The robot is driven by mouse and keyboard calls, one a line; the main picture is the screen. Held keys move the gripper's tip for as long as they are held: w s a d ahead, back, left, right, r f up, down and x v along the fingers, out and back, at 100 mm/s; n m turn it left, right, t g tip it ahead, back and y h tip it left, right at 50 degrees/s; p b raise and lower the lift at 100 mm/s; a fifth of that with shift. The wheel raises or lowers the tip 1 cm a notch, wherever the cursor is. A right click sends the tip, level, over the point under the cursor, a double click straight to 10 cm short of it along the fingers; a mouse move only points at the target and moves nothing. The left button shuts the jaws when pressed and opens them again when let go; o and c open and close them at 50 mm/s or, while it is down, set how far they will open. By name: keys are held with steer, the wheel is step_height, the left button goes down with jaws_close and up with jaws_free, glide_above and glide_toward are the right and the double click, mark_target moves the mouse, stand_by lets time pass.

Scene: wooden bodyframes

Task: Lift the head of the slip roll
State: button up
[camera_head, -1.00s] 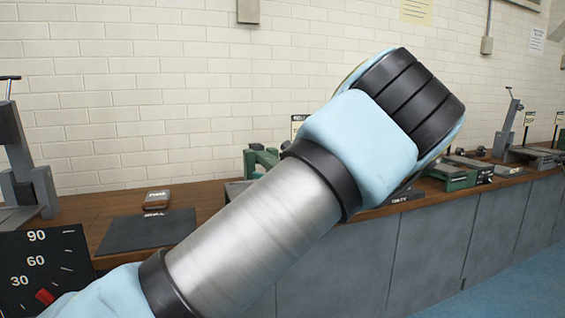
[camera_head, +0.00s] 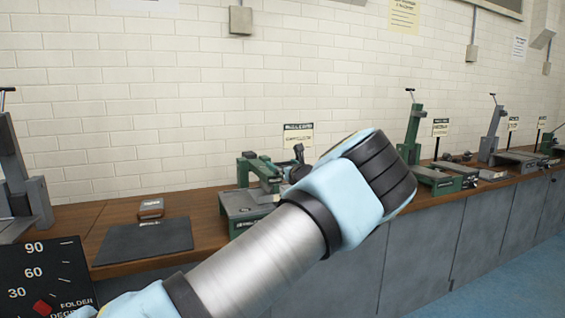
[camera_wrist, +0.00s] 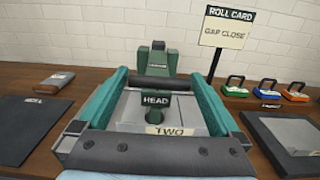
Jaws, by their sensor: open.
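The slip roll (camera_head: 247,203) is a green machine on the bench, partly hidden behind my arm in the head view. In the wrist view, its grey block with a HEAD plate (camera_wrist: 156,100) lies straight ahead, with a black bar (camera_wrist: 160,84) across it and a TWO label below. A green upright (camera_wrist: 158,61) stands behind. My gripper (camera_wrist: 161,79) is open, its two teal fingers spread left and right of the HEAD block, seemingly empty. I cannot tell whether they touch the machine. In the head view my arm hides the fingers.
A ROLL CARD sign (camera_wrist: 226,28) reads GAP CLOSE. A dark mat (camera_head: 145,240) and a small box (camera_head: 150,208) lie left of the machine. Several small coloured-base items and a grey plate (camera_wrist: 297,135) lie right. Other machines (camera_head: 440,177) stand farther right along the bench.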

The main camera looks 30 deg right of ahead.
steer(key=shift+w, duration=0.25)
jaws_close()
stand_by(0.8)
